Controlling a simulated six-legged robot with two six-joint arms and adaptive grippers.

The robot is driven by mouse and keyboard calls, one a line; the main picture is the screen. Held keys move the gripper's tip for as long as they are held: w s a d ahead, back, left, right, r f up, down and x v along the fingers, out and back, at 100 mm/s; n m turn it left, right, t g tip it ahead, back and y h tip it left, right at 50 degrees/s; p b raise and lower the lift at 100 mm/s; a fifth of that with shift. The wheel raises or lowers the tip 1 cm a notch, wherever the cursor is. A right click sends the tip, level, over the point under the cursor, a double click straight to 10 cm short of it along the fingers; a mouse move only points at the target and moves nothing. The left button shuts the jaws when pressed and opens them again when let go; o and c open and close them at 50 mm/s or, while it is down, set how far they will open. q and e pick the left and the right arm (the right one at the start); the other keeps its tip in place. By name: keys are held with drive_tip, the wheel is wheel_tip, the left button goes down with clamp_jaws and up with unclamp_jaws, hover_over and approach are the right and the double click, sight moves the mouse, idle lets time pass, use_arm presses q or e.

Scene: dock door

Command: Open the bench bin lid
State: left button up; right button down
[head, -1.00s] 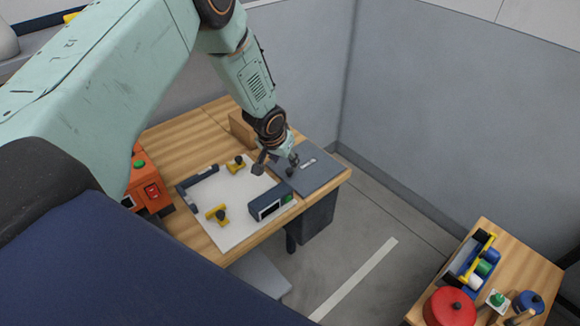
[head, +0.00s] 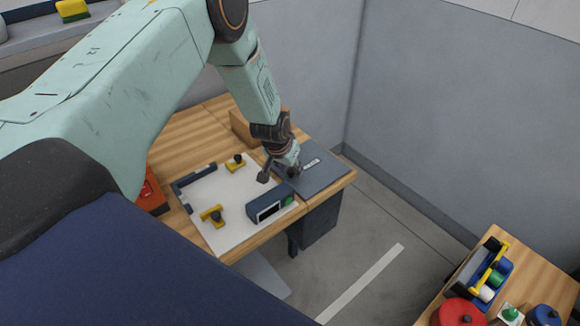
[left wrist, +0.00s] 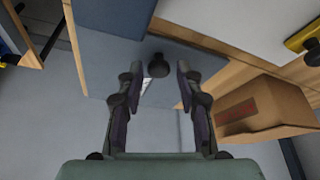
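The bench bin lid (head: 325,177) is a flat grey panel at the right end of the wooden bench, lying level over the dark bin (head: 318,222). In the left wrist view the lid (left wrist: 112,55) carries a round black knob (left wrist: 157,66) and a pale label strip. My left gripper (head: 280,174) is over the lid's left part, fingers pointing down. Its fingers (left wrist: 158,75) are spread apart, with the knob between the tips and a gap on each side. The exact height over the lid is hard to tell. My right gripper is not in view.
Left of the lid, a white board (head: 222,222) holds yellow clamps and a dark blue device (head: 270,204). A cardboard box (left wrist: 265,105) stands behind the lid. Grey walls enclose the corner. A second table (head: 545,265) with a red drum is at right.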

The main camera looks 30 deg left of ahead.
sight(305, 169)
use_arm(q)
clamp_jaws()
idle(0.4)
drive_tip(key=shift+r, duration=0.15)
drive_tip(key=shift+w+d+r+g+y+b, duration=0.2)
drive_tip(key=shift+w+r+g+b, duration=0.25)
drive_tip(key=shift+r+g, duration=0.35)
drive_tip(key=shift+w+d+r+g+y+b, duration=0.2)
drive_tip(key=shift+w+r+g+b, duration=0.3)
drive_tip(key=shift+r, duration=0.45)
drive_tip(key=shift+w+d+r+g+y+b, duration=0.2)
drive_tip(key=shift+w+r+g+b, duration=0.2)
drive_tip(key=shift+r+g, duration=0.4)
drive_tip(key=shift+w+d+r+g+y+b, duration=0.25)
drive_tip(key=shift+w+r+g+b, duration=0.5)
drive_tip(key=shift+b, duration=0.5)
drive_tip(key=shift+w+d+r+g+y+b, duration=0.25)
drive_tip(key=shift+w+r+g+b, duration=0.3)
drive_tip(key=shift+r+b, duration=0.55)
drive_tip(key=shift+w+b, duration=0.15)
drive_tip(key=shift+b, duration=0.15)
